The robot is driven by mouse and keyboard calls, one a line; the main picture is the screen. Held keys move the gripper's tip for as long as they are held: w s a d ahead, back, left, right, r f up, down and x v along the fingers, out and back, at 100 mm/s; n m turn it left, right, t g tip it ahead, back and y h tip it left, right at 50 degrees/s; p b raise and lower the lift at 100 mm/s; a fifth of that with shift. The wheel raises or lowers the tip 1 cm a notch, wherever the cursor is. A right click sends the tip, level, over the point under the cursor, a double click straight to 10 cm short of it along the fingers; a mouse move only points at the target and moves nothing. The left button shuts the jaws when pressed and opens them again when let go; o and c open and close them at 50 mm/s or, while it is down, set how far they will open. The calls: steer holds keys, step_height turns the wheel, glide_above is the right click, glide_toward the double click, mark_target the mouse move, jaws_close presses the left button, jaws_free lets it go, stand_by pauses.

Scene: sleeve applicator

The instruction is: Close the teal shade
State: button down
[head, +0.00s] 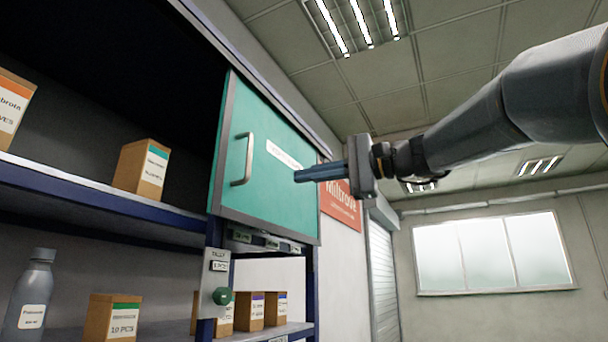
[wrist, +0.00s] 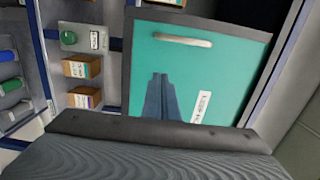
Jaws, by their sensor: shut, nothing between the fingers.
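The teal shade (head: 262,190) is a flat panel with a grey frame at the top right of the shelf unit. It covers the right part of the upper bay, and the left part is open and dark. Its upright metal handle (head: 243,159) is near its left edge; the handle also shows in the wrist view (wrist: 184,40). A white label is on the panel. My gripper (head: 297,177) has its blue fingers together and empty, in front of the panel to the right of the handle. In the wrist view the fingers (wrist: 161,80) point over the panel toward the handle. I cannot tell whether they touch the panel.
The upper shelf (head: 90,193) holds cardboard boxes, one (head: 142,168) left of the shade. A bottle (head: 31,295) and more boxes stand on the lower shelf. A tally plate with a green knob (head: 222,296) hangs below the shade. Free room lies to the right.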

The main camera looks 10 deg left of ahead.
steer(key=s+a+p, duration=0.1)
steer(key=a+p, duration=0.3)
steer(key=a, duration=0.5)
steer(key=shift+p, duration=0.4)
